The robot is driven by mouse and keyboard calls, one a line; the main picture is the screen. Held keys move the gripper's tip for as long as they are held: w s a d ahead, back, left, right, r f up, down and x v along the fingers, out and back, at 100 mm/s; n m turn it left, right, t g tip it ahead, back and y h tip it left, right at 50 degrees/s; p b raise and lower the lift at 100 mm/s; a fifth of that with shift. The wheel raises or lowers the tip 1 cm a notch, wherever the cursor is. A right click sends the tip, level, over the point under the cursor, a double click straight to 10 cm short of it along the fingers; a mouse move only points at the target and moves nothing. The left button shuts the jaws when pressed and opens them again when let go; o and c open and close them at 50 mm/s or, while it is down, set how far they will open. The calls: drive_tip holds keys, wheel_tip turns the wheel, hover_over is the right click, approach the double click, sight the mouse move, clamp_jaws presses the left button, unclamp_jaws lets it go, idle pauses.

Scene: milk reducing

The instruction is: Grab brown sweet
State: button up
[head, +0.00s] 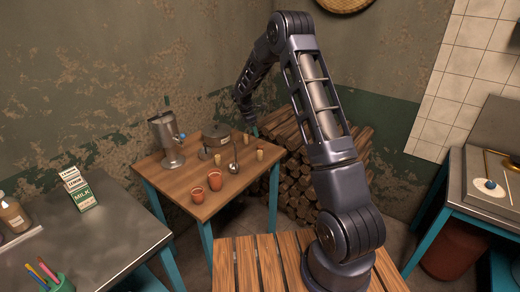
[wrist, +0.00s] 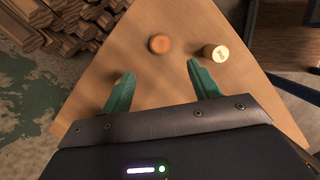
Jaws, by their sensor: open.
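A small round brown sweet (wrist: 159,44) stands on the wooden table in the wrist view, beyond my fingertips and between their lines. A pale cream cylinder (wrist: 217,54) with faint lettering stands to its right, just past the right fingertip. My gripper (wrist: 158,72) is open, its two green fingers apart with bare tabletop between them. In the head view my gripper (head: 247,116) is above the table's far right corner, near small upright cylinders (head: 259,155); its fingers are too small to make out there. I cannot tell which of these cylinders is the brown sweet.

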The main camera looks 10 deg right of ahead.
sight(260, 146)
drive_tip(key=x, duration=1)
drive_tip(key=shift+d+f, duration=0.1)
drive_tip(key=shift+f, duration=0.05)
drive_tip(key=c, duration=1.1)
